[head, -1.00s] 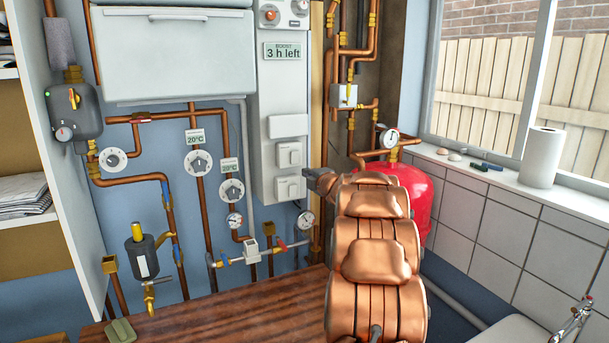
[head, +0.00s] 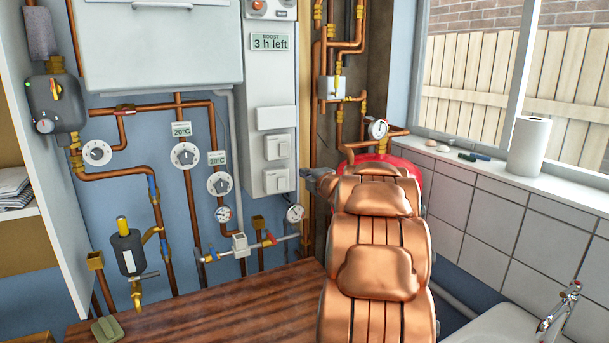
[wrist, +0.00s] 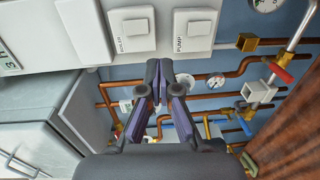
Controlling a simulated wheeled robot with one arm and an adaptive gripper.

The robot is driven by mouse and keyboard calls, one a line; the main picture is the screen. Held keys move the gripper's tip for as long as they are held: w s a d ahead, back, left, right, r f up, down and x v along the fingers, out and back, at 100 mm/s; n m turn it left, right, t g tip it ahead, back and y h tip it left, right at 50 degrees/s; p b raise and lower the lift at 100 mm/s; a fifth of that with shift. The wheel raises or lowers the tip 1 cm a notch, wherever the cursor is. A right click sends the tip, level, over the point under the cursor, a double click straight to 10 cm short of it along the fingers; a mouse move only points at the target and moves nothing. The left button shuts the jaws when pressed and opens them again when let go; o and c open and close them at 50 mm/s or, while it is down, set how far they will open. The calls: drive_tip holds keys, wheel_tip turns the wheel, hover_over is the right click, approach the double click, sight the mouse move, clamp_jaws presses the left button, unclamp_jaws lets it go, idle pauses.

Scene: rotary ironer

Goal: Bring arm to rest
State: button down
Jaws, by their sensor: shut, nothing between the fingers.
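My copper-coloured arm is folded in front of me in the head view. My gripper (head: 319,181), dark grey, shows at its far end, close to the lower part of the white control panel (head: 270,105). The arm hides part of the gripper there. In the wrist view my gripper (wrist: 160,68) has its fingertips together with nothing between them. Beyond the tips are the panel's lower edge, with switches labelled BOILER (wrist: 133,29) and PUMP (wrist: 194,30), and blue wall with pipework. I cannot tell how near the tips are to the panel.
A brown wooden worktop (head: 200,310) lies below, with a green block (head: 105,329) on it. Copper pipes, valves and gauges cover the wall. A red vessel (head: 421,178) stands behind my arm. A windowsill with a paper roll (head: 529,146) and a white basin (head: 510,328) are at right.

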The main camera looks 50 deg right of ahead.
idle(0.3)
drive_tip(key=s+a+f+m+g, duration=0.3)
drive_tip(key=s+a+f+m, duration=0.1)
drive_tip(key=a, duration=0.5)
drive_tip(key=s+a+f+m+g+y, duration=0.1)
drive_tip(key=s+a+f+m+g, duration=0.3)
drive_tip(key=a, duration=0.6)
drive_tip(key=s+a+f+m+g, duration=0.3)
drive_tip(key=s+a+m, duration=0.1)
drive_tip(key=a, duration=0.5)
drive_tip(key=s+a+f+m+g+y, duration=0.1)
drive_tip(key=s+a+f+g+y, duration=0.1)
drive_tip(key=s+a, duration=0.9)
drive_tip(key=s+a+f+m+g+y, duration=0.1)
drive_tip(key=s+a+f+g, duration=0.4)
drive_tip(key=s+a, duration=0.6)
drive_tip(key=s+g+y, duration=0.1)
drive_tip(key=s, duration=0.2)
drive_tip(key=shift+s+f+y, duration=0.3)
drive_tip(key=shift+s+y, duration=0.05)
drive_tip(key=shift+y, duration=0.05)
drive_tip(key=c, duration=1.9)
unclamp_jaws()
drive_tip(key=shift+a, duration=0.1)
